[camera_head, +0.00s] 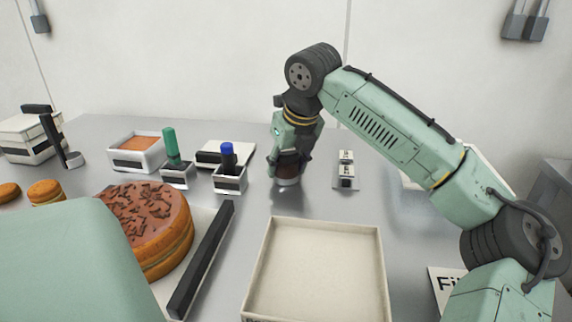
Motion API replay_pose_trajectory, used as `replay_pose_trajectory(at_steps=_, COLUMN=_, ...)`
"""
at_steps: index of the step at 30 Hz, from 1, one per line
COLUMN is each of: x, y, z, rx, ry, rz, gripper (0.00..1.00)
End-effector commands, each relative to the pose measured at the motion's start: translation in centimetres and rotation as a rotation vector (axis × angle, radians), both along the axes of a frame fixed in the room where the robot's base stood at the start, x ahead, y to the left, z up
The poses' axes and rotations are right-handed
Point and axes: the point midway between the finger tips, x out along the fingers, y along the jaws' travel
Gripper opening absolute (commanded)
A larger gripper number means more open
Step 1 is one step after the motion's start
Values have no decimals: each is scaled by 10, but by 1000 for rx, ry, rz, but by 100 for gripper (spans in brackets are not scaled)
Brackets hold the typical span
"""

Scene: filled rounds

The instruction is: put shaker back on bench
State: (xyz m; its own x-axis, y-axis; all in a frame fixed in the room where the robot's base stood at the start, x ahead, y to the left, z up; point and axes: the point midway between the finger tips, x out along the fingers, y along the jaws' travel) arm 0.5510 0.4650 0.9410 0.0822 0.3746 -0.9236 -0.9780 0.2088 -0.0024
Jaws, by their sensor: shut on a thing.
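The shaker (288,180) is a dark reddish-brown container with a pale metallic lower end. It is upright between the fingers of my gripper (288,168), which points straight down and is shut on it. The fingers cover much of its sides. The grey bench (330,208) lies right beneath, and the shaker's lower end is at or just above its surface; I cannot tell whether they touch.
An empty cream tray (377,275) is in front. A small labelled block (346,170) stands close right of the shaker.

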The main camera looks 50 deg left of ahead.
Motion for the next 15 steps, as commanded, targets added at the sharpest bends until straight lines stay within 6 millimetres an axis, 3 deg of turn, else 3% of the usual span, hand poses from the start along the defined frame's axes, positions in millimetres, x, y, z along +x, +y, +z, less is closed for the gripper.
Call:
replay_pose_trajectory(at_steps=6, x=0, y=0, z=-2, rx=0, ry=2, rz=1, gripper=14)
replay_pose_trajectory(at_steps=7, x=0, y=0, z=-2, rx=0, ry=1, rz=0, gripper=46)
replay_pose_trajectory(at_steps=15, x=0, y=0, z=-3, rx=-1, ry=0, rz=0, gripper=64)
